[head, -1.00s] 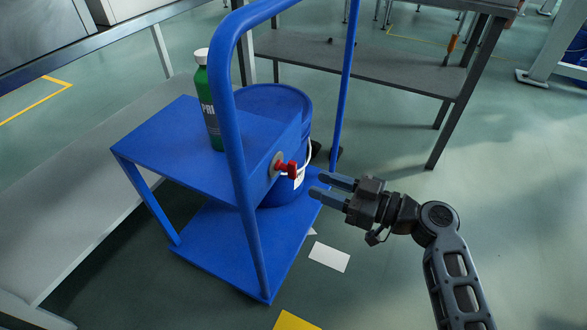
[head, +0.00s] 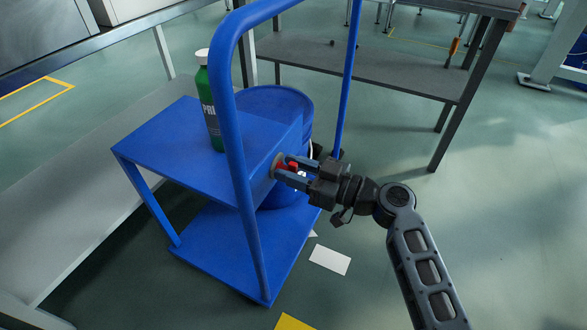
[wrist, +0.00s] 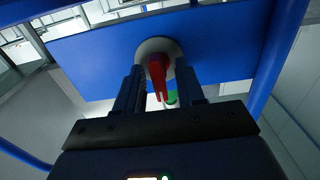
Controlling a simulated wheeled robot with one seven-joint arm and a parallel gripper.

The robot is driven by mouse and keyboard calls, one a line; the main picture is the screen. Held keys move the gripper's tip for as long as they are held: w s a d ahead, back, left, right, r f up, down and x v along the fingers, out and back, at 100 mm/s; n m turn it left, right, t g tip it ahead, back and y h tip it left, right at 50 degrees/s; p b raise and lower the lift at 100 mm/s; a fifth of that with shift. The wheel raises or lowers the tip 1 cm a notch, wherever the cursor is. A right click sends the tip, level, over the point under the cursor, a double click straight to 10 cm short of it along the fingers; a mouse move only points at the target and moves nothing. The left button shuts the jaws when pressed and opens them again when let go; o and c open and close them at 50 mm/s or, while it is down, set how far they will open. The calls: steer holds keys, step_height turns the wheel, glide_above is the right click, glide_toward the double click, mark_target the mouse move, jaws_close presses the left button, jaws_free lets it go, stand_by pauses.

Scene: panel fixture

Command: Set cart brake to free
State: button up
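The blue cart (head: 170,160) stands left of my arm. Its brake is a red handle (head: 283,167) on a round grey plate (head: 277,165) on the shelf's edge. The red handle also shows in the wrist view (wrist: 158,72), pointing from the plate towards the camera. My gripper (head: 290,172) is at the handle, with one finger on each side of it. In the wrist view my gripper (wrist: 158,92) has its fingers apart, with visible gaps beside the handle. No grip on it shows.
A green bottle (head: 212,105) with a white cap stands on the cart's top shelf. The cart's blue push frame (head: 238,150) rises close by. A grey workbench (head: 380,75) stands behind. Floor at right is clear.

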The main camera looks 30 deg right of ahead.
steer(key=shift+c, duration=0.3)
jaws_close()
steer(key=shift+m, duration=0.3)
steer(key=m, duration=0.3)
steer(key=shift+d, duration=0.1)
steer(key=m, duration=0.5)
steer(key=shift+w+d, duration=0.1)
steer(key=m+p, duration=0.2)
steer(key=m, duration=0.2)
steer(key=shift+m, duration=0.3)
steer(key=m+p, duration=0.1)
steer(key=m, duration=0.1)
steer(key=m+p, duration=0.1)
steer(key=m, duration=0.1)
steer(key=shift+d+f+m, duration=0.1)
steer(key=shift+f+m, duration=0.1)
steer(key=shift+m, duration=0.1)
